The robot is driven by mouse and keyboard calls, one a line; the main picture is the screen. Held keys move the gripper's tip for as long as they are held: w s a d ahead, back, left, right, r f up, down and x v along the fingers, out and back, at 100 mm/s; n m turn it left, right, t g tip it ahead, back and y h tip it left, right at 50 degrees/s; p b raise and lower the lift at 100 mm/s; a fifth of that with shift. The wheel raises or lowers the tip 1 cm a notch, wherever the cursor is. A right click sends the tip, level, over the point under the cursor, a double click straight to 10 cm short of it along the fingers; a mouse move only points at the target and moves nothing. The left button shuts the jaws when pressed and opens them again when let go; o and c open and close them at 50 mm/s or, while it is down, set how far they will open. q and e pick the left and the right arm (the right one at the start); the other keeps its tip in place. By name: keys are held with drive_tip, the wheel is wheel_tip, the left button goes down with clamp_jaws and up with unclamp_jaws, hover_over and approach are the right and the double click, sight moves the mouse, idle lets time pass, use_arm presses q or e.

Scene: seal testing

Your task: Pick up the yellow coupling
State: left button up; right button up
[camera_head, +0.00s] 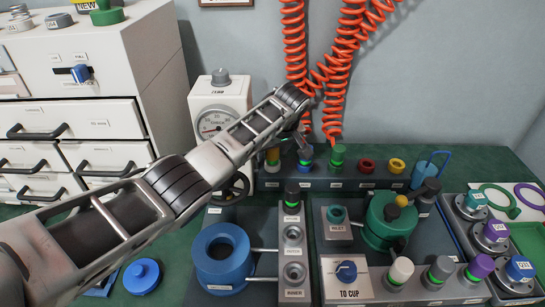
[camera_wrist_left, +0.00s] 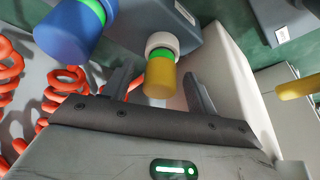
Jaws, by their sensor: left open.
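The yellow coupling (camera_wrist_left: 160,78), with a green band and a pale collar, shows in the left wrist view between the two fingers of my open left gripper (camera_wrist_left: 160,92). I cannot tell whether either finger touches it. In the head view the yellow coupling (camera_head: 272,155) is at the left end of the dark rack (camera_head: 325,184), partly hidden by my arm. My left gripper (camera_head: 303,128) is largely hidden there by its own arm. My right gripper is not in view.
A blue coupling (camera_wrist_left: 68,32) stands beside the yellow one; a green coupling (camera_head: 337,157) is farther right on the rack. A white gauge box (camera_head: 207,101) is just left. Orange coiled hoses (camera_head: 293,45) hang behind. A blue ring (camera_head: 222,263) is in front.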

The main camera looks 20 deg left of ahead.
use_arm(q)
drive_tip(key=c, duration=1.1)
drive_tip(key=shift+r, duration=0.2)
